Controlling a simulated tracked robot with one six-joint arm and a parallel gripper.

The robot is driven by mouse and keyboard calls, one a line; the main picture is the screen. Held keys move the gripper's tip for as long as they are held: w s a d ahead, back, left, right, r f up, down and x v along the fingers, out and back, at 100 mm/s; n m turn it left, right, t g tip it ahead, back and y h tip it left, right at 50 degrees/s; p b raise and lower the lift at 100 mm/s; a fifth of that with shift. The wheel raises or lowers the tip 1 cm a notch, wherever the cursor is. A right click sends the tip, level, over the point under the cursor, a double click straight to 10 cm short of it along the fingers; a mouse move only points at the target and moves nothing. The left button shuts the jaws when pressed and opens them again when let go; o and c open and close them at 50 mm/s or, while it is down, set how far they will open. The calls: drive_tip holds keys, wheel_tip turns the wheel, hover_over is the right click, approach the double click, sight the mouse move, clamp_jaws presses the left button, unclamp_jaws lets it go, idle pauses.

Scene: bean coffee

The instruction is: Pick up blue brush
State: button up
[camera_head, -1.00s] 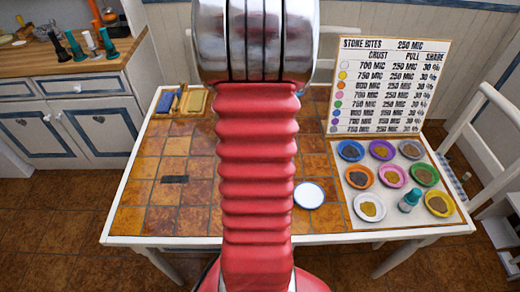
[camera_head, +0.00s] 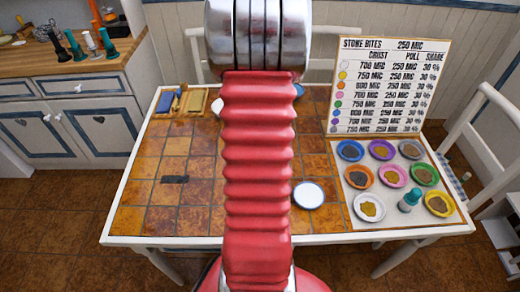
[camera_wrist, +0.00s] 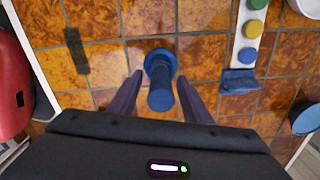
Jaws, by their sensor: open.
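In the wrist view, a blue item with a round base and a thick handle (camera_wrist: 160,88) stands on the tiled table; I take it to be the blue brush. It appears upright, seen from above. My gripper (camera_wrist: 160,78) is open, with one dark finger on each side of the handle. Gaps show between fingers and handle, so it is not gripped. In the head view, my red arm hides the gripper and this item.
The tiled table (camera_head: 165,200) has a dark strip (camera_head: 175,180) lying on it. A white dish (camera_head: 308,195) sits beside a tray (camera_head: 402,212) of coloured bowls and a teal bottle (camera_head: 411,199). In the wrist view, a white strip with coloured dots (camera_wrist: 247,45) ends in a blue part.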

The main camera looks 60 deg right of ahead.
drive_tip(key=shift+c, duration=0.7)
clamp_jaws()
idle(0.3)
wheel_tip(320, 180, up, 10)
drive_tip(key=shift+r, duration=0.1)
idle(0.5)
drive_tip(key=shift+c, duration=2.4)
unclamp_jaws()
clamp_jaws()
